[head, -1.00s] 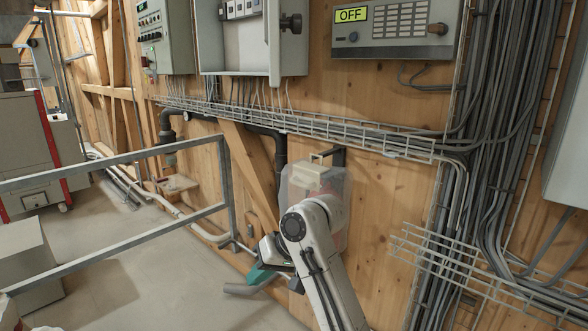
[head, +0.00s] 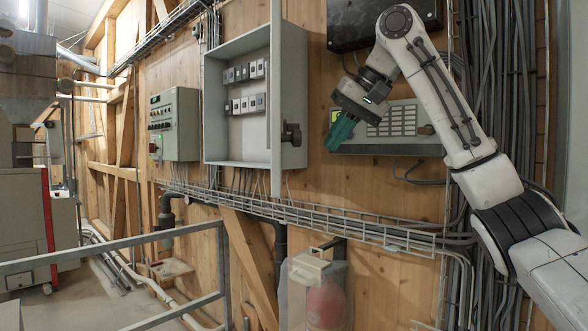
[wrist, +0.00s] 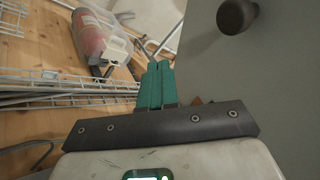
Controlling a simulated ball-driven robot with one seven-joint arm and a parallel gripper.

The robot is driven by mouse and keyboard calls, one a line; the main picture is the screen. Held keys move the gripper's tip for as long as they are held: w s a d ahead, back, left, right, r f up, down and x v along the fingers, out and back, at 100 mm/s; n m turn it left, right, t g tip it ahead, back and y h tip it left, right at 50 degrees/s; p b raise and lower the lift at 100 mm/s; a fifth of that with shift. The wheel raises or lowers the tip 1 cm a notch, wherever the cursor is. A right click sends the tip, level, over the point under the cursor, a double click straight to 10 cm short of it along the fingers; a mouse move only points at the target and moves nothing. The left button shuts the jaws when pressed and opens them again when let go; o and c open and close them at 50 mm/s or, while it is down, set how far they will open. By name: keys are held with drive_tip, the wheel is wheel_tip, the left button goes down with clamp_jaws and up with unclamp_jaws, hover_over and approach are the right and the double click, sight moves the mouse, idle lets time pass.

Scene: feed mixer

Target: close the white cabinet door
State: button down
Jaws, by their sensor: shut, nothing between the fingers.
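The white cabinet (head: 240,135) hangs on the wooden wall in the head view, its inside with several switches showing. Its door (head: 276,60) stands open toward me, almost edge-on, with a dark knob (head: 291,134) on its right-hand face. My gripper (head: 340,133) is shut and empty, right of the door and knob, in front of the wall panel. In the wrist view the door fills the right side (wrist: 270,90), with the knob (wrist: 237,15) at the top. The shut green fingers (wrist: 155,85) are left of the door's face; I cannot tell the gap.
A grey control panel (head: 390,130) is behind my gripper. A wire cable tray (head: 330,224) runs below the cabinet. A metal railing (head: 110,248) crosses the lower left. A covered red container (head: 325,300) hangs low on the wall. A green-grey box (head: 175,125) is left of the cabinet.

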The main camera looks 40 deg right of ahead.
drive_tip(key=w+a+f+p, duration=0.2)
drive_tip(key=w+a+f, duration=0.1)
drive_tip(key=w+f, duration=0.4)
drive_tip(key=shift+w+a, duration=0.35)
drive_tip(key=shift+w, duration=0.25)
